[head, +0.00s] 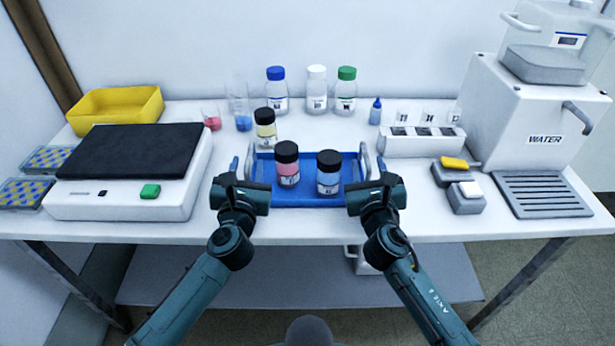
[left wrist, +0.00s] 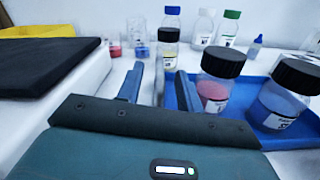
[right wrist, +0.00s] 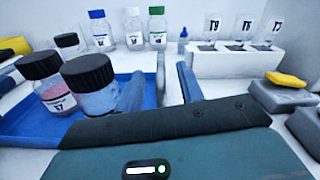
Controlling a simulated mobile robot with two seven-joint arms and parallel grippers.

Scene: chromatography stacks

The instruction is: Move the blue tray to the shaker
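The blue tray (head: 310,197) lies on the bench in front of me, with pale handles at both ends. It holds a black-capped pink bottle (head: 287,168) and a black-capped blue bottle (head: 328,177). The shaker, with a black top and a green button (head: 150,191), stands to the left; its top (head: 130,150) is empty. My left gripper (head: 242,165) is open at the tray's left end, its fingers on either side of the handle (left wrist: 159,80). My right gripper (head: 373,164) is open likewise around the right handle (right wrist: 160,80). Contact cannot be told.
A black-capped yellow bottle (head: 265,131) stands just behind the tray. Several capped bottles (head: 316,90) and beakers (head: 239,113) stand farther back. A yellow bin (head: 115,105) is behind the shaker. A white rack (head: 422,143) and a water unit (head: 530,125) are at right.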

